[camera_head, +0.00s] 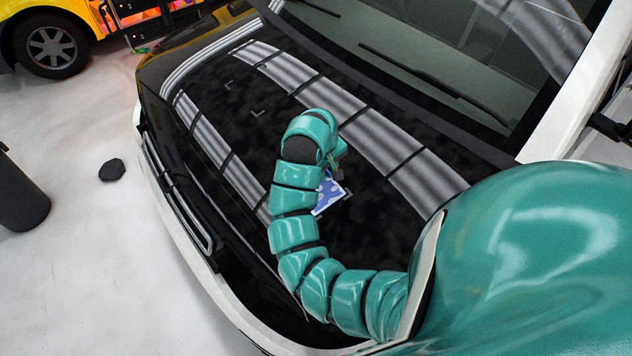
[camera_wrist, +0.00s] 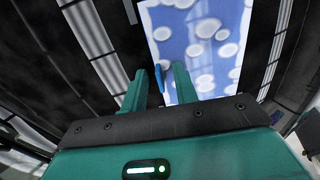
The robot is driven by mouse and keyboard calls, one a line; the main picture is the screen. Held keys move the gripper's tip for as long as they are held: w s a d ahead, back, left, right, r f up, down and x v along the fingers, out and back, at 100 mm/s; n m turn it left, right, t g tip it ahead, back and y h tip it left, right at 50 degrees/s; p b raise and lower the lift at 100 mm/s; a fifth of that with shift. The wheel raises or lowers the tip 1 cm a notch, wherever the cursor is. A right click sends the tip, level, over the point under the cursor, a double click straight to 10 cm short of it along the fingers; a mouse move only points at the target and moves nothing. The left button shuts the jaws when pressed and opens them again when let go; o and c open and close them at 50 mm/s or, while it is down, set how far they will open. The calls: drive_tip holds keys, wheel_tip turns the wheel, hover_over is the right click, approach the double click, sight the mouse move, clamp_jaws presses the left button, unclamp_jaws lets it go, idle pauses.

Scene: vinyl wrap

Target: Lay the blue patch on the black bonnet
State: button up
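The blue patch (camera_head: 329,194) has white spots and a pale border. It shows over the black bonnet (camera_head: 370,235), below the end of my arm, which hides part of it. In the wrist view the patch (camera_wrist: 205,45) looks flat, just beyond my fingertips. My gripper (camera_wrist: 159,78) has its two teal fingers apart. A thin blue upright piece (camera_wrist: 157,79) shows between them, with a gap on each side. I cannot tell whether the whole patch touches the bonnet.
Grey stripes (camera_head: 300,78) run along the bonnet. Small pale corner marks (camera_head: 258,113) show on its black surface. The windscreen with wipers (camera_head: 430,80) rises behind. A dark post (camera_head: 20,190) and a yellow vehicle (camera_head: 50,40) stand at left.

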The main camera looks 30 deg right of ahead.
drive_tip(key=shift+r, duration=0.15)
drive_tip(key=p+v, duration=0.9)
drive_tip(key=v, duration=0.8)
drive_tip(key=shift+s+a, duration=0.1)
